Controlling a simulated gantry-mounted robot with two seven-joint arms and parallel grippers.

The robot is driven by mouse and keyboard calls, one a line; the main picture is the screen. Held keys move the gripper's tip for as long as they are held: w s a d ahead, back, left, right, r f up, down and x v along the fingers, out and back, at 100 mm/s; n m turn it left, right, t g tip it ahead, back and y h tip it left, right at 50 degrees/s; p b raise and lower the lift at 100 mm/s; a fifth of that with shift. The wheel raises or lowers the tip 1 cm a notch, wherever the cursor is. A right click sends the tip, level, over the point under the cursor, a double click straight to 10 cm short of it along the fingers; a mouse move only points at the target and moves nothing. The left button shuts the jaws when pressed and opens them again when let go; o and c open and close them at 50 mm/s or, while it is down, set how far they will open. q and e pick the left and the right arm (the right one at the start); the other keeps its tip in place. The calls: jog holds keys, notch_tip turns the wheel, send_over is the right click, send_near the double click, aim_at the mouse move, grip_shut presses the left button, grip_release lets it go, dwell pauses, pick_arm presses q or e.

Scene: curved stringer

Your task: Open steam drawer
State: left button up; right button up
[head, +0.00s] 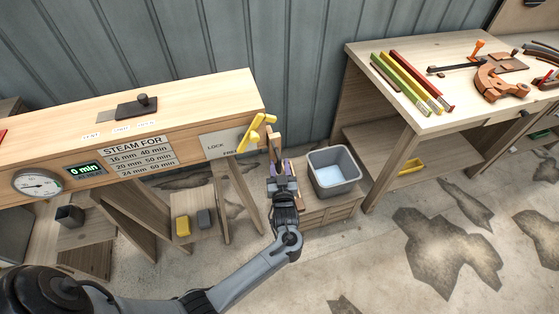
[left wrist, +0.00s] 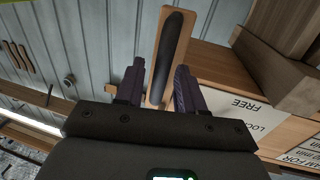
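The steam box (head: 60,150) is a long wooden chest on the left in the head view, with a "STEAM FOR" label, a gauge and a "0 min" display. A narrow wooden panel (head: 276,146) stands at its right end. In the left wrist view this panel (left wrist: 190,25) carries a long dark handle (left wrist: 168,48). My left gripper (head: 279,168) is at the panel; its two fingers (left wrist: 158,88) are apart, one on each side of the handle's lower part, with gaps visible. A yellow lever (head: 256,132) sits by the LOCK/FREE label. My right gripper is not in view.
A grey bin (head: 334,172) stands on a low cabinet just right of my left gripper. A workbench (head: 450,110) with coloured strips and clamps is at the right. A ribbed wall (head: 300,60) rises behind. The floor in front is clear.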

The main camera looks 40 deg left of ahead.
pick_arm(q)
jog(key=shift+w+a, duration=0.4)
jog(key=shift+s+d, duration=0.1)
jog(key=shift+c, duration=0.5)
grip_shut()
